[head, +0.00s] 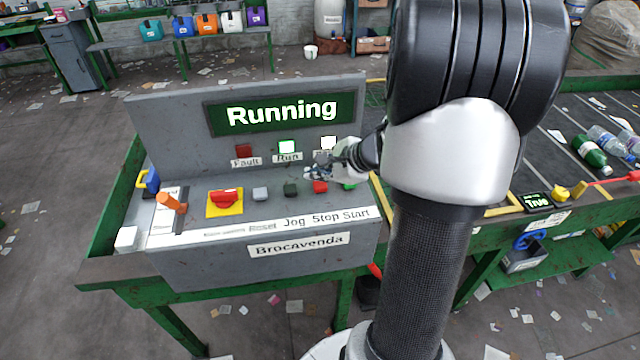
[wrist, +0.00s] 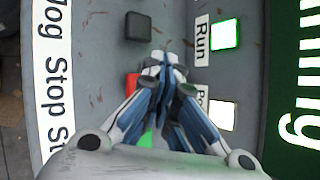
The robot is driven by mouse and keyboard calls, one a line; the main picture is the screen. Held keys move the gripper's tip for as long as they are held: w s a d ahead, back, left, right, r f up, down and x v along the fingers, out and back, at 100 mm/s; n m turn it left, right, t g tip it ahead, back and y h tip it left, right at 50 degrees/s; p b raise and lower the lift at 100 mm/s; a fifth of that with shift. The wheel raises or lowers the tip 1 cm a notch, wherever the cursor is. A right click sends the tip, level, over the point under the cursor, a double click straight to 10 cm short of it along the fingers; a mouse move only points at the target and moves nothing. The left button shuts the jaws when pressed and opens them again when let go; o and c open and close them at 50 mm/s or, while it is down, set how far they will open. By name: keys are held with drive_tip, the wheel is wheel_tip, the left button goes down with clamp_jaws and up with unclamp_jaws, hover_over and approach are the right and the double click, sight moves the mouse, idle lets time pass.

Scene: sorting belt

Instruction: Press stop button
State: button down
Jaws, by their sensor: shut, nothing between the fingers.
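The red stop button (head: 320,187) sits on the grey control panel (head: 300,262), above the label word "Stop". In the wrist view the red button (wrist: 131,84) shows just left of my fingers, partly covered by them. My gripper (head: 318,172) is shut and empty, above the panel close to the red button. In the wrist view its fingertips (wrist: 166,62) are together, pointing between the red and the dark button. I cannot tell any contact with the button. The display (head: 282,112) reads "Running", and the Run lamp (head: 287,147) is lit.
A red switch on a yellow plate (head: 224,211) and a grey button (head: 260,194) are farther left. Bottles (head: 590,152) lie on the belt.

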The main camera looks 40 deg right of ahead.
sight(318, 187)
drive_tip(key=shift+f, duration=0.15)
drive_tip(key=shift+f+b, duration=0.3)
drive_tip(key=shift+b, duration=0.35)
drive_tip(key=shift+f+b, duration=0.5)
drive_tip(key=shift+b, duration=0.05)
idle(0.6)
idle(0.3)
drive_tip(key=shift+r+p, duration=0.75)
drive_tip(key=shift+r, duration=0.2)
drive_tip(key=shift+r, duration=0.1)
wheel_tip(318, 187, up, 5)
drive_tip(key=p, duration=0.4)
idle(0.5)
